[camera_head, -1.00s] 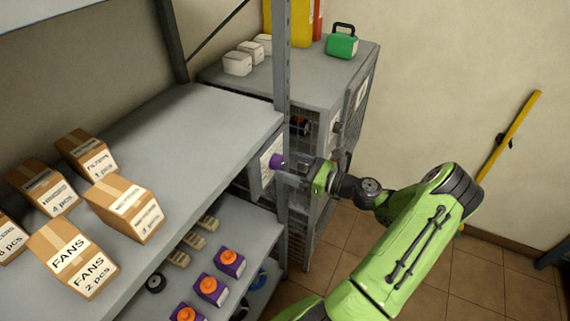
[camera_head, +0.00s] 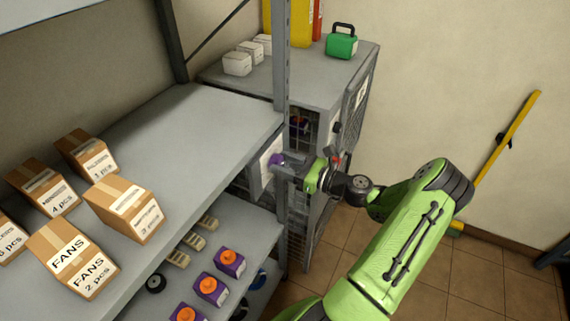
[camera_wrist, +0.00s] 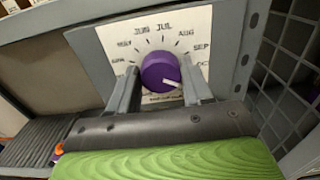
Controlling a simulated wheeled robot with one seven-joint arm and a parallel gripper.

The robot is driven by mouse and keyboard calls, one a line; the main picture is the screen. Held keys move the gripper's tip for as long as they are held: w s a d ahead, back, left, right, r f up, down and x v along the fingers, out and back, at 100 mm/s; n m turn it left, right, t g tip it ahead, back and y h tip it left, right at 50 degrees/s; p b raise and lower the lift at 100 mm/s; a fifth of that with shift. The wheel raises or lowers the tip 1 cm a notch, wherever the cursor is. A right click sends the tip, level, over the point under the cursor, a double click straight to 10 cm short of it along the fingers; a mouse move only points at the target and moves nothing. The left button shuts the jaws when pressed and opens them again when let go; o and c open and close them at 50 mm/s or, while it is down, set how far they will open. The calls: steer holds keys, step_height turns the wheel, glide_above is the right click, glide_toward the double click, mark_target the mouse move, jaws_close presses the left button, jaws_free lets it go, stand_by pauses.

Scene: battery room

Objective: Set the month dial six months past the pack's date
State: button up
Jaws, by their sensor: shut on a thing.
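The month dial is a purple knob (camera_wrist: 159,71) with a white pointer line, in front of a white month plate (camera_wrist: 118,35). In the wrist view the readable labels run APR, MAY, JUN, JUL, AUG, SEP and part of OCT. The pointer aims right and slightly down, below OCT; the label there is hidden behind my right finger. My gripper (camera_wrist: 160,76) is shut on the knob, one finger on each side. In the head view the knob (camera_head: 275,160) is at the shelf post, with my gripper (camera_head: 284,164) at it. I cannot make out a pack's date.
Cardboard boxes (camera_head: 122,208) stand on the left shelf. Purple units with orange tops (camera_head: 210,289) sit on the lower shelf. A grey cabinet (camera_head: 310,88) with a green case (camera_head: 342,45) stands behind.

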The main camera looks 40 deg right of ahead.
steer(key=shift+n, duration=0.4)
steer(key=n, duration=0.4)
steer(key=shift+a+f+n+b, duration=0.1)
steer(key=shift+n+b, duration=0.2)
steer(key=shift+s+a+n+b, duration=0.1)
steer(key=shift+n+b, duration=0.75)
steer(key=shift+n, duration=1.75)
steer(key=o, duration=1)
steer(key=shift+o, duration=0.2)
steer(key=v, duration=1.5)
steer(key=shift+s, duration=0.4)
